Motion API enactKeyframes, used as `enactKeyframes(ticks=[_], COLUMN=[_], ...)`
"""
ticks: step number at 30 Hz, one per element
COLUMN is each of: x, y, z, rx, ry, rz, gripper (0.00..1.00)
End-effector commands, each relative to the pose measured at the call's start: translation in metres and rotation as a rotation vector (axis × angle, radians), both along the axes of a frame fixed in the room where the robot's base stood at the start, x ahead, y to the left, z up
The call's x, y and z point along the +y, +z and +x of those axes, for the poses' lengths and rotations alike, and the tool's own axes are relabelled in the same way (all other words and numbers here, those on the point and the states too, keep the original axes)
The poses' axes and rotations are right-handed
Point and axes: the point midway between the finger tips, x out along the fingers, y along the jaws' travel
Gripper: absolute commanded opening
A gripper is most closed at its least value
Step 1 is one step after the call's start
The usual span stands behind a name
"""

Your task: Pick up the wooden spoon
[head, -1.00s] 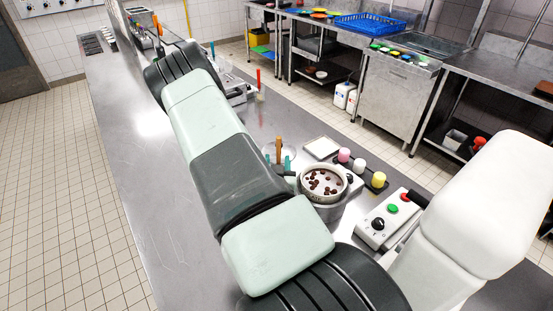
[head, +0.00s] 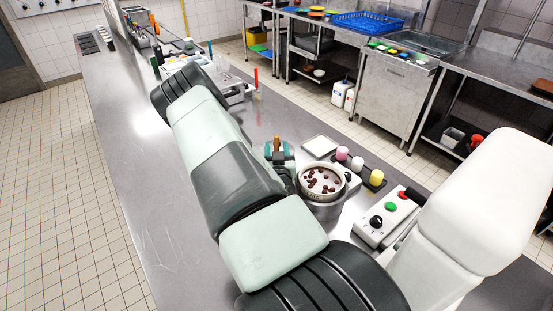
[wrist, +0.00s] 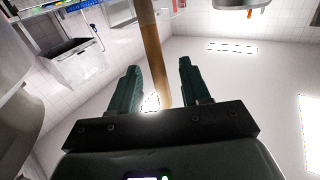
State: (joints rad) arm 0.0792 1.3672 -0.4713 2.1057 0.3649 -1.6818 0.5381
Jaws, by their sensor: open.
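The wooden spoon shows in the head view as a short brown handle (head: 277,144) standing up left of the pot of dark pieces. In the wrist view the long brown handle (wrist: 153,45) runs from the top edge down between my fingers. My gripper (wrist: 159,66) is open, with one green finger on each side of the handle and gaps visible. In the head view the green fingertips of my gripper (head: 279,155) flank the handle. The spoon's lower part is hidden behind my gripper and arm.
A white-rimmed pot (head: 322,197) with dark round pieces stands close to the right of my gripper. A square pale plate (head: 320,146), pink, white and yellow capped items (head: 358,164) and a button box (head: 389,217) lie beyond. The steel counter (head: 140,190) is clear at left.

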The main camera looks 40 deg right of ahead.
Motion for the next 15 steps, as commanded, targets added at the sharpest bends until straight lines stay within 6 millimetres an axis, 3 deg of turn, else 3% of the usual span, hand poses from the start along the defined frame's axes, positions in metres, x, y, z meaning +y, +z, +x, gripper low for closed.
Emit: enactKeyframes(ticks=[10, 11, 15], x=[-0.0067, -0.0067, -0.0066], y=[0.0005, 0.0005, 0.0005], z=[0.0101, 0.0101, 0.0099], rx=[0.001, 0.001, 0.000], ry=[0.000, 0.000, 0.000], rz=[-0.001, -0.001, 0.000], gripper=[0.47, 0.45, 0.24])
